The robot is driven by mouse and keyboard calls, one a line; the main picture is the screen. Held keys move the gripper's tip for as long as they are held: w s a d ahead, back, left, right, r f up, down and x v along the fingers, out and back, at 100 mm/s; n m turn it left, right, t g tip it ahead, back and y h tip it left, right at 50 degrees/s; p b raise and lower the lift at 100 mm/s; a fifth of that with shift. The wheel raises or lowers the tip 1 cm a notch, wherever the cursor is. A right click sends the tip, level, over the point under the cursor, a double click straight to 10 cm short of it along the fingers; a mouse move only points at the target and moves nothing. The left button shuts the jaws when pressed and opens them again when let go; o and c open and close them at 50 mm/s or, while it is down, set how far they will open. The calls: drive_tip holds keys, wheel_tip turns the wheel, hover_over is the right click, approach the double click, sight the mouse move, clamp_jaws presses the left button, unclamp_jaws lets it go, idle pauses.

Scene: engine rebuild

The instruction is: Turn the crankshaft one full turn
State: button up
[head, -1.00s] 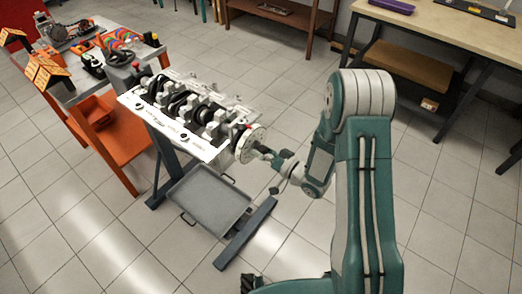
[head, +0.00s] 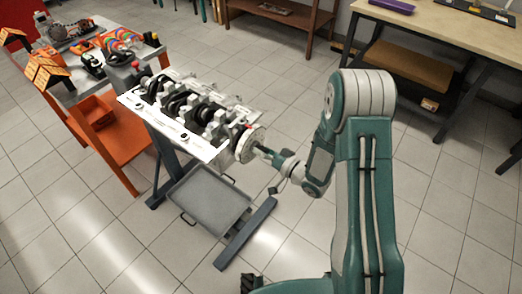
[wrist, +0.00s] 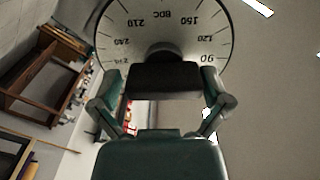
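The crankshaft (head: 182,107) lies in the pale engine block (head: 218,151) on a stand, with dark journals and pale caps showing. A pale round degree wheel (head: 249,144) is on its near right end. In the wrist view, the wheel (wrist: 200,22) fills the top, with BDC, 150, 120 and 90 readable. A dark handle (wrist: 165,78) stands out from the wheel toward the wrist camera. My gripper (wrist: 164,88) has one finger on each side of this handle, seemingly against it. In the head view, my gripper (head: 265,152) is at the wheel's face, too small for details.
A grey drip tray (head: 210,198) is under the block, above the stand's leg (head: 245,234). An orange cart (head: 118,155) with tools stands at the left. A workbench (head: 450,35) is at the upper right.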

drive_tip(key=v, duration=1.2)
idle(0.5)
drive_tip(key=w+d+r+n+h, duration=0.2)
drive_tip(key=w+d+r+h, duration=0.2)
drive_tip(key=w+r+h, duration=0.3)
drive_tip(key=s+d+r+m+h, duration=0.25)
drive_tip(key=d+r+h, duration=0.25)
drive_tip(key=r+h, duration=0.3)
drive_tip(key=s+a+r+g, duration=0.1)
drive_tip(key=s+r, duration=0.2)
drive_tip(key=s, duration=0.4)
drive_tip(key=s+a+r+m+g, duration=0.1)
drive_tip(key=s+a+r+g, duration=0.1)
drive_tip(key=s, duration=0.6)
drive_tip(key=s+a+r+g, duration=0.1)
drive_tip(key=s+r, duration=0.3)
drive_tip(key=s, duration=0.4)
drive_tip(key=shift+r+g+y, duration=0.35)
drive_tip(key=shift+g+y, duration=0.05)
drive_tip(key=shift+g, duration=0.3)
